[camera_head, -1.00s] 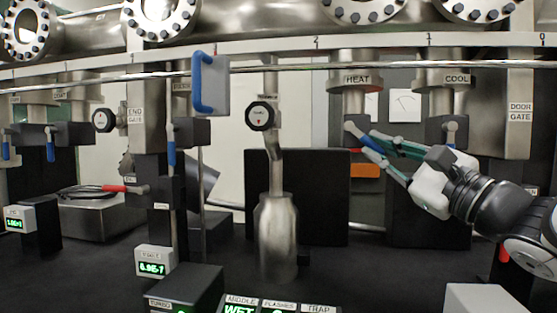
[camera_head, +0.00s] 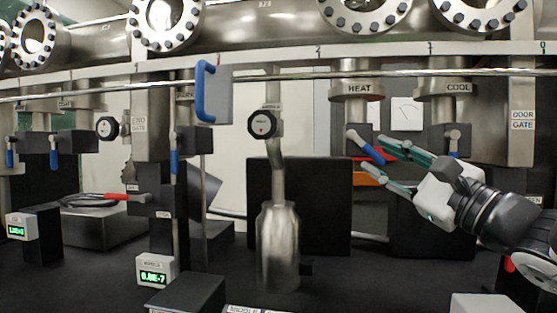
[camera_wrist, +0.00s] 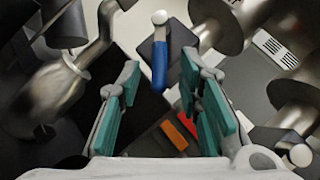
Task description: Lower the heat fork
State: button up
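The HEAT fork has a blue handle (camera_head: 367,149) on a silver pivot under the HEAT label (camera_head: 359,88). In the head view the handle slants down and to the right from its pivot. My gripper (camera_head: 374,153) reaches in from the right with its two green-padded fingers apart. In the wrist view the blue handle (camera_wrist: 160,64) lies ahead, in line with the gap between the open fingers. Contact with either finger cannot be seen clearly.
The COOL lever (camera_head: 453,140) is to the right, partly behind my gripper. An orange block (camera_head: 369,179) lies below the HEAT handle. A metal bottle (camera_head: 278,245) stands on the left, before a black panel (camera_head: 325,205). A rail (camera_head: 300,76) crosses above.

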jog(key=v, duration=1.1)
jog(key=shift+s, duration=0.3)
jog(key=shift+d+f, duration=0.1)
jog(key=shift+d, duration=0.05)
